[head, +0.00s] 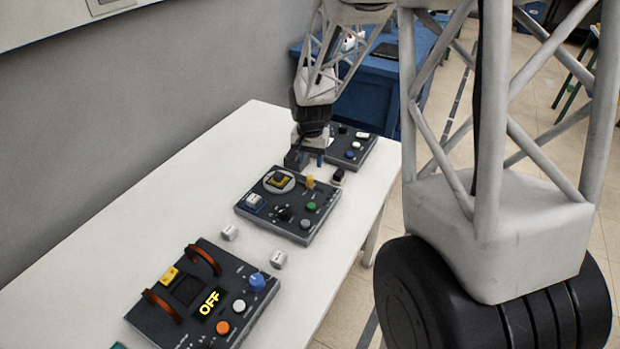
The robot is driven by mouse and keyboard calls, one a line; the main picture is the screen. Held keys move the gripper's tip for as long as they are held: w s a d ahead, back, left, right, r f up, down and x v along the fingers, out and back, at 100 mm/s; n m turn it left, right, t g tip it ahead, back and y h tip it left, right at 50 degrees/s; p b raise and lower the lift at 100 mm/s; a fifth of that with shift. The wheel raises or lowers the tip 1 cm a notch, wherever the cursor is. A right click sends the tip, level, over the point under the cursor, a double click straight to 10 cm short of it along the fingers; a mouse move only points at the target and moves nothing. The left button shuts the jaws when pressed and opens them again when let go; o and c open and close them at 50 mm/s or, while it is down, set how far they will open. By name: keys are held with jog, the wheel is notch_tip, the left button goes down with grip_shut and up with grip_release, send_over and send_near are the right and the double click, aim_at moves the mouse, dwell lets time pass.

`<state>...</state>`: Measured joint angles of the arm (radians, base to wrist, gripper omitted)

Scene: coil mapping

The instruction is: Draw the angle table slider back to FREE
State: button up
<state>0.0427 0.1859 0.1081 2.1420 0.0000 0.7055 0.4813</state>
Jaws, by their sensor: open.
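Whether a finger touches the box or the piece I cannot tell.
The middle box also bears a green button (311,206), a black knob (284,213) and a grey button. Another box (355,157) lies behind. Small white cubes (229,233) sit between boxes on the white table (120,205).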

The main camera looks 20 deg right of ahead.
aim_at(310, 176)
jog(key=shift+f, duration=0.15)
jog(key=shift+f, duration=3.75)
grip_shut()
